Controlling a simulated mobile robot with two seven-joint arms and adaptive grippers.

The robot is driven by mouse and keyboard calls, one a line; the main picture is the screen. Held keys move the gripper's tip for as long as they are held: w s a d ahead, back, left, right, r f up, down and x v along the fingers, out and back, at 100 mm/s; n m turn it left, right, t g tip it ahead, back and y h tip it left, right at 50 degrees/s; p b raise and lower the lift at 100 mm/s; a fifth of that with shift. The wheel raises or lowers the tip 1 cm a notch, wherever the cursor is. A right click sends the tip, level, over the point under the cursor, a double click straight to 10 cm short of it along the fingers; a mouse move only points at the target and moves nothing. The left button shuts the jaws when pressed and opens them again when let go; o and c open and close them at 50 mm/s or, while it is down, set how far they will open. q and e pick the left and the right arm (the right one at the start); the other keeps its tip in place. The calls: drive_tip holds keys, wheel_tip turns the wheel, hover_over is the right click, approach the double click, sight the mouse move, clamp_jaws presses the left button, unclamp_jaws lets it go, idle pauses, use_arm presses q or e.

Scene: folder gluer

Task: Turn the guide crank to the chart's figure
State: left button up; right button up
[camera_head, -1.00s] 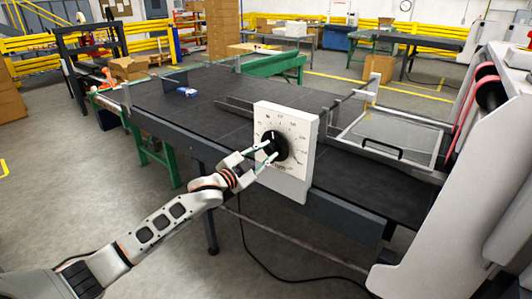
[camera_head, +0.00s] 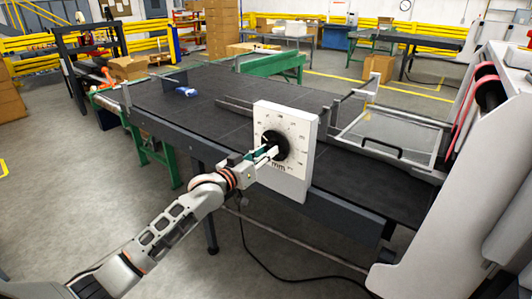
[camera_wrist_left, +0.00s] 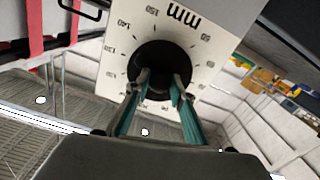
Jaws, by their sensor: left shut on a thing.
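The guide crank is a black round knob (camera_head: 274,146) on a white dial plate (camera_head: 297,180) with printed figures and "mm". The plate stands upright at the near side of the dark machine table. My left gripper (camera_head: 271,152) is shut on the knob from the front left. In the left wrist view the black knob (camera_wrist_left: 163,58) sits between the two green-sided fingers (camera_wrist_left: 160,88). Figures such as 130, 140 and 150 show around it on the plate (camera_wrist_left: 205,62). The fingers hide part of the knob, and I cannot read its exact setting. No chart can be made out. My right gripper is not in view.
The dark table (camera_head: 150,98) extends behind the dial, with a small blue-and-white item (camera_head: 186,91) on it. A large pale machine housing (camera_head: 455,190) stands at the right. A black cable (camera_head: 262,262) lies on the open floor below.

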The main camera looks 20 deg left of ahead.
use_arm(q)
drive_tip(key=n, duration=0.5)
idle(0.6)
drive_tip(key=o, duration=1.1)
drive_tip(key=v, duration=1.2)
